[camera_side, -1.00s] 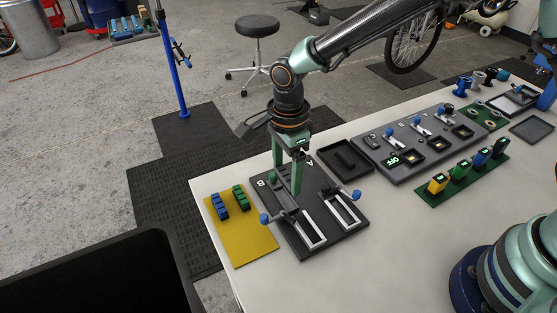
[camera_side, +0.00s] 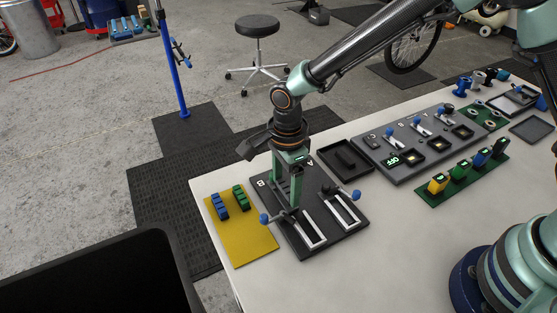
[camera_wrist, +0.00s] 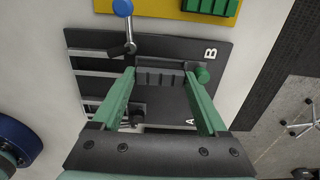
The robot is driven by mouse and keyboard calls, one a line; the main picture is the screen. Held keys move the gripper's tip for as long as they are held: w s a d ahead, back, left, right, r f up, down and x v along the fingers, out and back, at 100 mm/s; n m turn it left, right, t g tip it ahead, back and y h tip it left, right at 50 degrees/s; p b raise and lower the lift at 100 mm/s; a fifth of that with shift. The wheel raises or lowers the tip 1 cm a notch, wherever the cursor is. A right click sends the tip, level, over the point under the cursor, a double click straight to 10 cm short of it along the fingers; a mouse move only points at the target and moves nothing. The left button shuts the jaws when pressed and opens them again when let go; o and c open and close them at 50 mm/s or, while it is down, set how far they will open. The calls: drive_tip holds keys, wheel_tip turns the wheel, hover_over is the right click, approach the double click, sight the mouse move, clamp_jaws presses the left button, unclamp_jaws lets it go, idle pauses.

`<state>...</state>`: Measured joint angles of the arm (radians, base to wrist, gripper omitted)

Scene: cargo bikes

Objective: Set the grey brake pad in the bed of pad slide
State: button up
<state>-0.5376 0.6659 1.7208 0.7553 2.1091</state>
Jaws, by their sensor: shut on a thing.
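My gripper (camera_wrist: 160,76) has its green fingers shut on a dark grey ribbed brake pad (camera_wrist: 160,79), seen between the fingertips in the wrist view. In the side view my gripper (camera_side: 285,194) is low over the slide marked B, and the fingers largely hide the pad there. The pad slide is a black board (camera_side: 343,235) with slides marked A and B, pale rails and blue-knobbed levers. I cannot tell whether the pad touches the bed.
A yellow mat (camera_side: 250,246) with a blue pad (camera_side: 220,206) and a green pad (camera_side: 240,197) lies left of the board. An empty black tray (camera_side: 345,157) and a grey switch panel (camera_side: 400,174) lie behind and right.

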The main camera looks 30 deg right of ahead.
sight(286, 188)
drive_tip(key=shift+f, duration=0.65)
idle(0.6)
drive_tip(key=o, duration=1.2)
drive_tip(key=shift+o, duration=0.2)
drive_tip(key=d+r+n+t, duration=0.1)
drive_tip(key=d+r+n, duration=0.15)
drive_tip(key=r, duration=0.55)
drive_tip(key=d+r+n, duration=0.1)
drive_tip(key=d+r, duration=0.2)
drive_tip(key=r, duration=0.6)
drive_tip(key=s+d+r+n+t, duration=0.2)
drive_tip(key=s+d+r+n, duration=0.1)
drive_tip(key=d+n, duration=0.4)
drive_tip(key=s+d+r+n+t, duration=0.2)
drive_tip(key=s+d+n, duration=0.4)
drive_tip(key=d, duration=0.4)
drive_tip(key=shift+s+r+n+t, duration=0.3)
drive_tip(key=shift+r+n, duration=0.1)
drive_tip(key=shift+n, duration=0.35)
